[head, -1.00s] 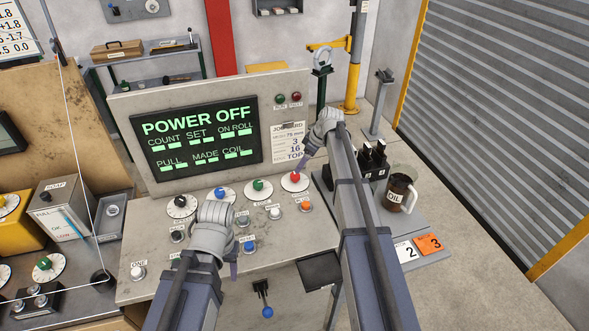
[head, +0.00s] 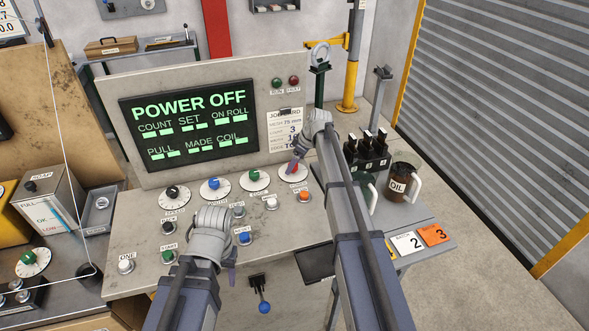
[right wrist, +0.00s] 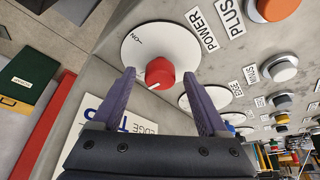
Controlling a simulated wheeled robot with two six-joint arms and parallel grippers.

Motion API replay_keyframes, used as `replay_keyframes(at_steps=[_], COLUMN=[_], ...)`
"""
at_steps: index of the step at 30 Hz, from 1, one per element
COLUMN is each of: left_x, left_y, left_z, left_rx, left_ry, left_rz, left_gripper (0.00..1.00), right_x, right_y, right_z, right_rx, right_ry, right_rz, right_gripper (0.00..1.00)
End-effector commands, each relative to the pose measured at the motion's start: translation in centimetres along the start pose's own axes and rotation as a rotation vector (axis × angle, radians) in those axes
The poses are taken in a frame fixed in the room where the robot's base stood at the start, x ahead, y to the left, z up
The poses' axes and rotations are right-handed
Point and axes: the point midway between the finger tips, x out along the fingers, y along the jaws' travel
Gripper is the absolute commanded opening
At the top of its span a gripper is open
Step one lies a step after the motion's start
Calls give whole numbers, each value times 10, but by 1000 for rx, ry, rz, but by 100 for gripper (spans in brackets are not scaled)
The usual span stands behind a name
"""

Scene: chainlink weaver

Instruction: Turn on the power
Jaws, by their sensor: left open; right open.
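The control panel's display (head: 190,122) reads POWER OFF. The power dial is a white disc (right wrist: 185,45) with a red knob (right wrist: 160,73), a POWER label beside it and an ON mark on its face. In the head view the dial (head: 301,176) is partly hidden by my right gripper (head: 292,167). In the right wrist view that gripper (right wrist: 160,76) is open, with one finger on each side of the red knob; I cannot tell whether they touch it. My left gripper (head: 231,262), jaws open, hangs over the lower panel buttons, away from the power dial.
Dials with black, blue and green knobs (head: 254,181) stand left of the power dial. An orange button (head: 304,197) sits just below it. An oil mug (head: 401,184) and black bottles (head: 367,150) stand on the side shelf to the right. A blue-tipped lever (head: 264,307) hangs at the front.

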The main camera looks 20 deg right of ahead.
Motion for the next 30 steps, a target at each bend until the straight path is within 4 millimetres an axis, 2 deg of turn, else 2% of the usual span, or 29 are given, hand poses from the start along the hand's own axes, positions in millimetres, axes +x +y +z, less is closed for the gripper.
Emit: replay_keyframes(at_steps=[8,27,30], left_x=[0,0,0], left_y=[0,0,0], left_z=[0,0,0], left_rx=[0,0,0], left_ry=[0,0,0], left_rz=[0,0,0], left_gripper=[50,50,50], right_x=[0,0,0], right_y=[0,0,0], right_z=[0,0,0], right_rx=[0,0,0], right_ry=[0,0,0], right_rz=[0,0,0], right_gripper=[74,2,0])
